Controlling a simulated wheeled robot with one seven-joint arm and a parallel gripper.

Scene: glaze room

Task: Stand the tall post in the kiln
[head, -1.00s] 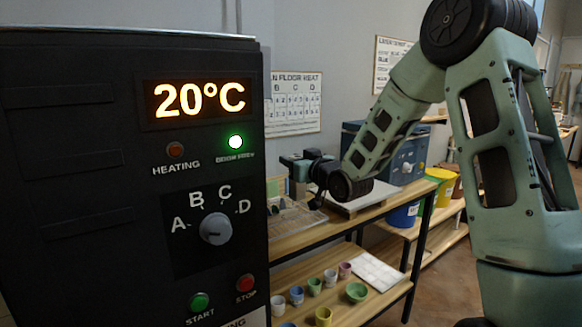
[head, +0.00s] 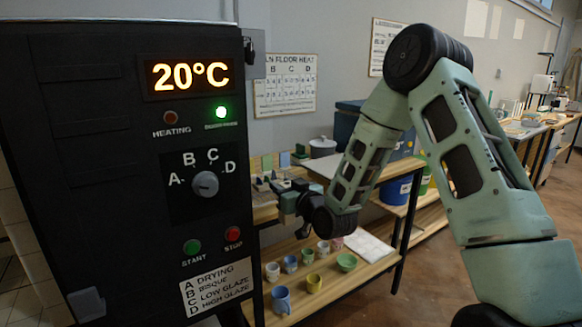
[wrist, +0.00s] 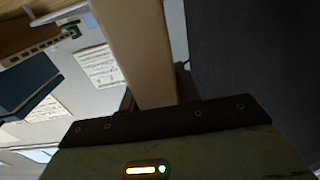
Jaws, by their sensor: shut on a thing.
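The kiln (head: 100,170) is the large black cabinet filling the left of the head view, with a 20°C display, a lit green lamp and an A–D dial. Its chamber opening does not show. My gripper (head: 286,203) is just right of the kiln's panel, in front of the shelf, pointing left. In the wrist view a long, pale tan post (wrist: 143,50) runs up from the gripper's dark base, and my gripper is shut on it. A dark grey surface fills the right of the wrist view; I cannot tell whether the post touches it.
A blue box (wrist: 25,83) shows in the wrist view. Open floor (head: 440,275) lies to the right.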

